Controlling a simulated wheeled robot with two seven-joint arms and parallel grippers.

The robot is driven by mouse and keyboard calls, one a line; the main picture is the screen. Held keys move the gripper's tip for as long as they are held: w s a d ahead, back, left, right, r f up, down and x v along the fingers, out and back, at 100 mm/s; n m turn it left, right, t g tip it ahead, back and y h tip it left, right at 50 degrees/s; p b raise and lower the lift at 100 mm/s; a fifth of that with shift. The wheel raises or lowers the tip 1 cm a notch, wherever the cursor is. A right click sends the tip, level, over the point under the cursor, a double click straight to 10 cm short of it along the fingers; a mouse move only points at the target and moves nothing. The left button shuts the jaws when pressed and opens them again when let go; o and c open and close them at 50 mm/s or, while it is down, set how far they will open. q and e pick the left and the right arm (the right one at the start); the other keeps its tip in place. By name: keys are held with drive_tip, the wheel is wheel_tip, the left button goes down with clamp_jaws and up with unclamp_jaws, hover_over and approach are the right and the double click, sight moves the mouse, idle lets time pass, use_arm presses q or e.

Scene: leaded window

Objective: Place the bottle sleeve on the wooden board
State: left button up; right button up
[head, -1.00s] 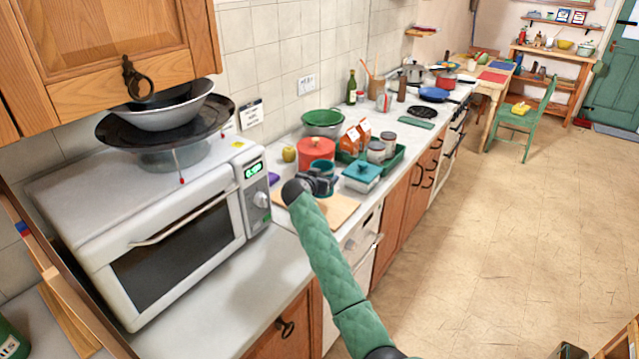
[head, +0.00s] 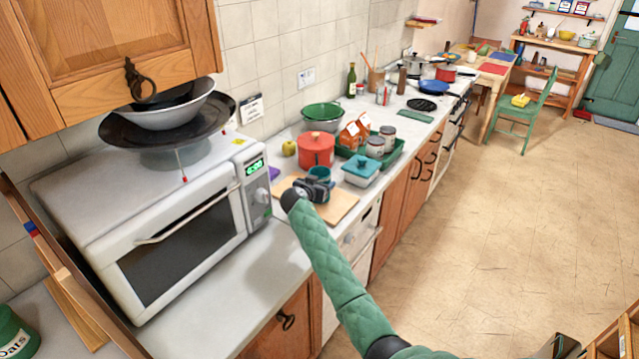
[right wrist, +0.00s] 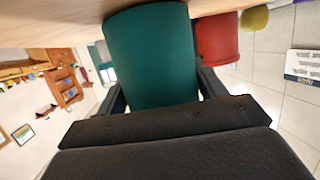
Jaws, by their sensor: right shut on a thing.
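The bottle sleeve is a dark teal cylinder (right wrist: 152,55), large in the right wrist view between my fingers. It also shows in the head view (head: 319,173), partly hidden by my gripper. My right gripper (head: 313,187) is shut on it. The sleeve is over the wooden board (head: 341,205), which lies on the counter. In the right wrist view the board (right wrist: 50,35) runs along the top, and the sleeve's end reaches it. I cannot tell whether they touch. My left gripper is not in view.
A red canister (head: 316,150) stands just behind the sleeve. A teal-lidded dish (head: 362,170) and a green tray (head: 396,158) with jars are to the right. A yellow apple (head: 289,148) is behind. The microwave (head: 180,225) stands left, with clear counter (head: 245,285) in front.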

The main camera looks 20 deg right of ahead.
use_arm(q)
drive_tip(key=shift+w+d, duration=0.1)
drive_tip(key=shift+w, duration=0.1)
use_arm(e)
drive_tip(key=shift+f, duration=0.1)
drive_tip(key=o, duration=1)
drive_tip(key=shift+c, duration=0.2)
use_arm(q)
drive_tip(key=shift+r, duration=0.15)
use_arm(e)
drive_tip(key=shift+s+a, duration=0.3)
drive_tip(key=shift+b+v, duration=0.8)
drive_tip(key=shift+v, duration=0.45)
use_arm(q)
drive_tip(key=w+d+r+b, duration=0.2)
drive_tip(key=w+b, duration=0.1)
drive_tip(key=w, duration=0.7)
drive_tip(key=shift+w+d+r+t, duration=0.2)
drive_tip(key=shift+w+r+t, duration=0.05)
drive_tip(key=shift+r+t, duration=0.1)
use_arm(e)
drive_tip(key=v, duration=0.8)
drive_tip(key=shift+s+r, duration=0.25)
drive_tip(key=shift+r, duration=0.1)
